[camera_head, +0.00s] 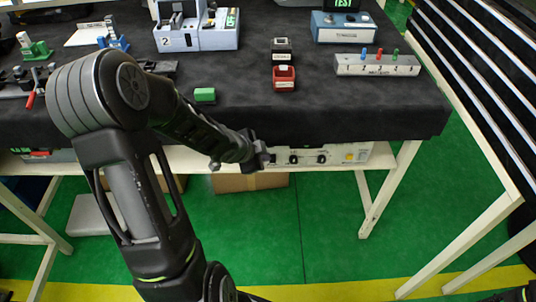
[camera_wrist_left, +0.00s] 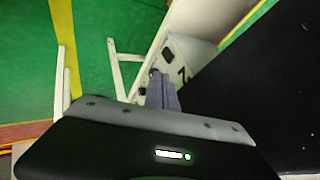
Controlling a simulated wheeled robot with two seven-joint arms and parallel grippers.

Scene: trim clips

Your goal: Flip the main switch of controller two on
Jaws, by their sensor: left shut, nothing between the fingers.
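Controller two (camera_head: 336,160) is a pale box under the front edge of the black-covered table, with dark knobs or switches and a yellowish part on its front. In the left wrist view, the controller (camera_wrist_left: 197,52) shows a "2" and dark parts on its face. My left gripper (camera_head: 266,157) is shut and empty, at the left end of the controller's front. In the wrist view, the fingers (camera_wrist_left: 158,78) point at the face, close to a small dark part. Whether they touch it, and the main switch's position, I cannot tell. My right gripper is out of view.
The table (camera_head: 400,112) above holds a red block (camera_head: 284,78), a green-topped block (camera_head: 205,95), a rack with coloured pegs (camera_head: 377,66) and a grey fixture (camera_head: 195,40). Table legs (camera_head: 367,205) stand below.

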